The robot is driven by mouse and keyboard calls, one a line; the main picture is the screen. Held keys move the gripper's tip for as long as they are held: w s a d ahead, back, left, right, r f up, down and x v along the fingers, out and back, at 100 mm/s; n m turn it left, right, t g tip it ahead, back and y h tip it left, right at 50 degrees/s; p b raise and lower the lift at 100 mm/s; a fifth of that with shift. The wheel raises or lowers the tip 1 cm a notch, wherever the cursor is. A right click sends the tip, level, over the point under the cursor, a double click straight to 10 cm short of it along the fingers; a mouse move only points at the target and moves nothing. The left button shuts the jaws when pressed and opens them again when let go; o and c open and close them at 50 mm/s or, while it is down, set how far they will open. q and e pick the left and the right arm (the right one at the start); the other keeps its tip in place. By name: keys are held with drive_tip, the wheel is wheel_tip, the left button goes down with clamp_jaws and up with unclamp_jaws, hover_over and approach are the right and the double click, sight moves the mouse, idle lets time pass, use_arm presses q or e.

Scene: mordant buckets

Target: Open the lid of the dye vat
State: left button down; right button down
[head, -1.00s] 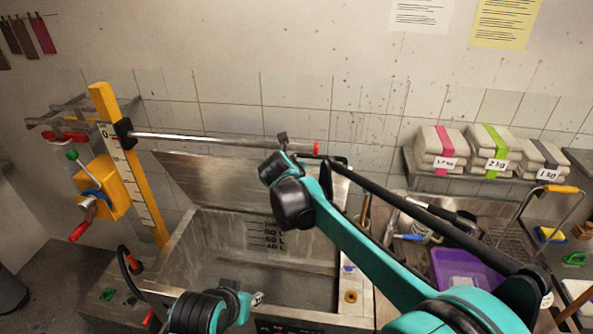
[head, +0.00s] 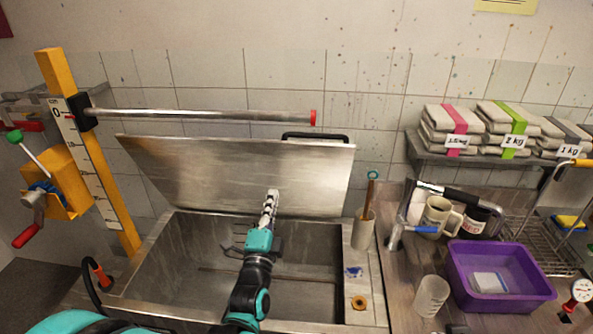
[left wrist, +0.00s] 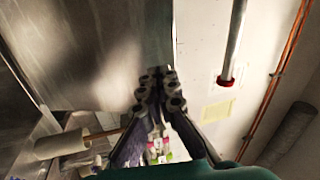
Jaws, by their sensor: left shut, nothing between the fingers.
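The dye vat (head: 160,285) is an open steel basin below the head view's middle. Its steel lid (head: 200,170) stands raised at the back, tilted up with its inner face toward me. A black handle (head: 315,136) runs along the lid's top edge. My left gripper (head: 271,196) reaches up over the basin in front of the lid's lower middle, shut and empty. In the left wrist view its fingertips (left wrist: 158,78) are together, close to the lid's steel face (left wrist: 80,50); I cannot tell whether they touch. My right gripper is out of view.
A steel bar with a red end (head: 313,118) crosses above the lid from a yellow measuring post (head: 90,150). To the right are a holder with a stick (head: 363,230), mugs (head: 437,217), a purple tub (head: 505,300) and a shelf of packs (head: 450,130).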

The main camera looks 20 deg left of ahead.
use_arm(q)
drive_tip(key=m+t+y, duration=0.1)
approach(279, 145)
drive_tip(key=x, duration=0.7)
drive_tip(key=shift+w+f, duration=0.1)
drive_tip(key=shift+f, duration=0.35)
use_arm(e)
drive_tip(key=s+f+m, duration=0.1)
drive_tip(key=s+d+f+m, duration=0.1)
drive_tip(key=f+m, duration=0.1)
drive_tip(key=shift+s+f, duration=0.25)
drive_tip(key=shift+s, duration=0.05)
